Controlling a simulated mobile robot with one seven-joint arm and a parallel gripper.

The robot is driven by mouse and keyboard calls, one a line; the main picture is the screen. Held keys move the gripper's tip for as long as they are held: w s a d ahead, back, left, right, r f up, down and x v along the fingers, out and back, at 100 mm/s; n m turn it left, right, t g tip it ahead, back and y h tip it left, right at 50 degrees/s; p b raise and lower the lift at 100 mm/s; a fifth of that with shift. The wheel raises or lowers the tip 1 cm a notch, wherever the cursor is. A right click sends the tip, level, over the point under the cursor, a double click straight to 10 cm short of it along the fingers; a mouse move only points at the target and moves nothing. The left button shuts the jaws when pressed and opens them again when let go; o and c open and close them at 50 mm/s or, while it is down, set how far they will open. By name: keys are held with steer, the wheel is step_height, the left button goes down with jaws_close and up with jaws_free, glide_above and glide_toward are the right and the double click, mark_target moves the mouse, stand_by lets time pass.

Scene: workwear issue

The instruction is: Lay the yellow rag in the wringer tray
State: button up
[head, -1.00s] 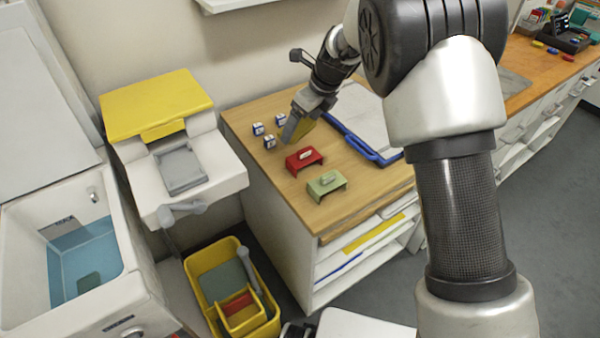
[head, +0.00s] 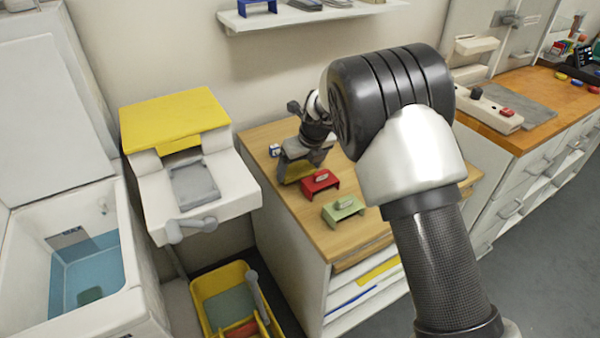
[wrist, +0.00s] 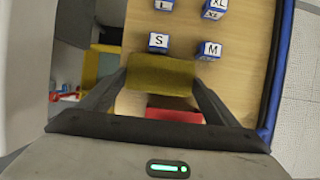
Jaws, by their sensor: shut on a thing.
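The yellow rag (wrist: 160,75) is between the two fingers of my gripper (wrist: 158,88) in the wrist view, dull olive-yellow, and spans the gap. My gripper is shut on it. In the head view my gripper (head: 304,160) is over the wooden counter, just behind the red block, with a bit of the rag (head: 295,173) showing. The likely wringer tray is the grey recessed tray (head: 194,184) on the white unit with a yellow lid and a grey crank, left of the counter. The tray looks empty.
Size-lettered cubes (wrist: 158,42) lie near the rag. A yellow bucket (head: 205,307) stands below the crank (head: 190,229). A sink with blue water (head: 88,270) is at far left.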

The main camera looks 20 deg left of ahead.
steer(key=shift+f, duration=0.45)
steer(key=shift+f, duration=0.15)
steer(key=o, duration=1)
steer(key=shift+r, duration=0.4)
steer(key=p+v, duration=0.2)
steer(key=v, duration=0.9)
steer(key=shift+r, duration=0.25)
